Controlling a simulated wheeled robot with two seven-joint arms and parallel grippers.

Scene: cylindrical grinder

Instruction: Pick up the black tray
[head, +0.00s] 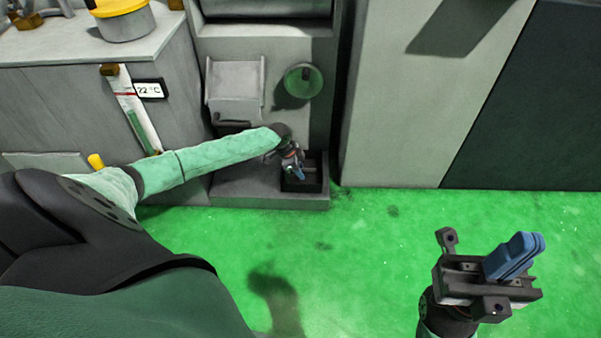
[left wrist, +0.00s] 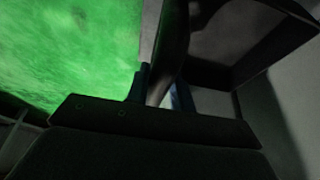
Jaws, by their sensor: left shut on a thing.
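The black tray (head: 314,185) is a small open dark box on the low grey ledge of the machine in the head view. My left gripper (head: 295,167) reaches down to it from above, its blue fingers at the tray. In the left wrist view my left gripper (left wrist: 160,92) has one finger on each side of the tray's wall and is shut on it. The tray's dark inside (left wrist: 215,50) opens to the right there. Whether the tray is clear of the ledge cannot be told. My right gripper (head: 514,258) is above the floor, its blue fingers together and empty.
The grey ledge (head: 245,188) sits low at the machine's front. A green round knob (head: 303,81) and a grey box-like part (head: 235,88) are above it. A grey cabinet (head: 420,110) stands to the right. The green floor (head: 375,240) in front is clear.

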